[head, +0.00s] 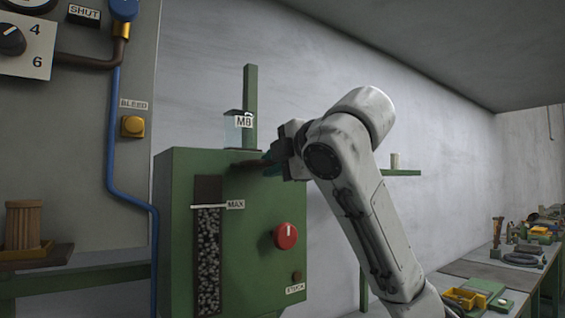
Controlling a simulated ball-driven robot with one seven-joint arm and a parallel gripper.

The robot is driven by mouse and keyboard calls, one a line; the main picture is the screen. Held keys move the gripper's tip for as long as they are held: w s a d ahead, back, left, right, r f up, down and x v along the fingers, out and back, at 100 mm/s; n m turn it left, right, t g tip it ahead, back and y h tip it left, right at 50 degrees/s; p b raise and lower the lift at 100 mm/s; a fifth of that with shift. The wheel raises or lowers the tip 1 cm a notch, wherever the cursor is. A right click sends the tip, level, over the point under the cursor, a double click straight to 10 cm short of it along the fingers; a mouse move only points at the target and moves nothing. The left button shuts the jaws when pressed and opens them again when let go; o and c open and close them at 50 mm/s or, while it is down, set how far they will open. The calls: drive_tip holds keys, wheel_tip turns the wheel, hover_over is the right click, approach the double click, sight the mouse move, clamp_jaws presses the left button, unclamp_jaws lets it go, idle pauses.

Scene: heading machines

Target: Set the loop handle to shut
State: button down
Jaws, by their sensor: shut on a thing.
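A plate reading SHUT (84,13) is on the grey panel at the upper left. Beside it a blue valve part (124,8) on a brass fitting is cut off by the top edge; I cannot tell whether it is the loop handle. My gripper (266,163) is at the top right of the green machine (258,205), seen from the side. Its teal fingertips are shut on a dark, thin piece (245,163) at the machine's top. My wrist hides much of this piece, and I cannot make out a loop shape or its setting.
A green post (250,100) with an M8 tag (243,121) and a clear container stands behind the machine top. A red knob (286,235) is on the machine's front. A blue pipe (113,140) runs down the panel. Benches with parts (490,270) stand at the right.

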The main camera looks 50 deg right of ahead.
drive_tip(key=x, duration=0.3)
drive_tip(key=shift+w+r, duration=0.25)
drive_tip(key=shift+r, duration=0.05)
drive_tip(key=c, duration=1.2)
unclamp_jaws()
drive_tip(key=shift+w+d, duration=0.1)
drive_tip(key=shift+w, duration=0.05)
drive_tip(key=shift+c, duration=0.2)
drive_tip(key=shift+o, duration=0.2)
drive_tip(key=b+v, duration=0.2)
drive_tip(key=v, duration=0.9)
drive_tip(key=shift+b, duration=0.3)
drive_tip(key=shift+f, duration=0.1)
